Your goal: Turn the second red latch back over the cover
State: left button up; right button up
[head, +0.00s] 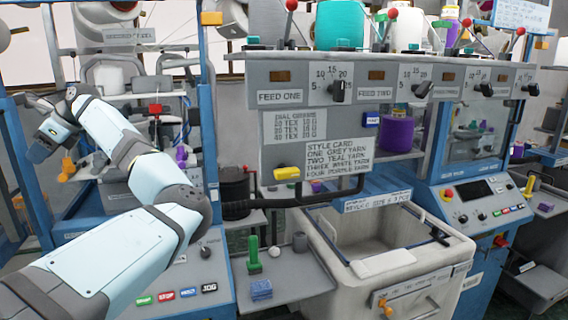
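My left arm reaches in from the lower left and bends back towards the far left. Its gripper (46,132) is at the left edge of the view, in front of the left machine. It is small and seen from the side, so its opening and anything in it cannot be made out. A small red part (155,109) shows on the left machine behind my forearm, to the right of the gripper and apart from it. I cannot tell if it is one of the red latches. No cover can be clearly made out. My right gripper is not in view.
A grey panel (285,75) with dials and a style card (335,153) hangs in the middle. Below are a pale open bin (445,248) and a small shelf (300,283) with a green peg (253,250). A button console stands beneath my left arm.

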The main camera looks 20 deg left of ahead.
pick_arm(q)
jog(key=w+d+f+m+t+y+p, duration=0.1)
jog(key=w+d+m+t+y, duration=0.5)
jog(key=m+y, duration=0.55)
jog(key=w+d+f+m+t+y+p, duration=0.15)
jog(key=w+d+m+t+y, duration=0.4)
jog(key=d+m+y, duration=0.6)
jog(key=w+d+f+m+t+h, duration=0.1)
jog(key=d+f+m+t+h, duration=0.45)
jog(key=m+t+h, duration=0.5)
jog(key=w+d+f+m+t+h, duration=0.2)
jog(key=d+f+m+t+h, duration=0.45)
jog(key=m, duration=0.75)
jog(key=s+d+f+m+g+h+p, duration=0.1)
jog(key=s+d+f+m+h, duration=0.3)
jog(key=d+f+m+h, duration=0.45)
jog(key=s+d+f+m+g+h+p, duration=0.1)
jog(key=s+d+f+m+g+h, duration=0.25)
jog(key=f, duration=0.75)
jog(key=s+d+f+m+g+h, duration=0.2)
jog(key=s+d+f, duration=0.5)
jog(key=s, duration=0.4)
jog(key=s+d+f+m+g+h+p, duration=0.1)
jog(key=s+d+f+m+g+h, duration=0.1)
jog(key=s+d+f, duration=0.6)
jog(key=s+d+m+g, duration=0.1)
jog(key=s+g, duration=0.1)
jog(key=shift+s+d+f+m+g, duration=0.25)
jog(key=shift+s+d+m+g, duration=0.05)
jog(key=shift+s+d+m, duration=0.1)
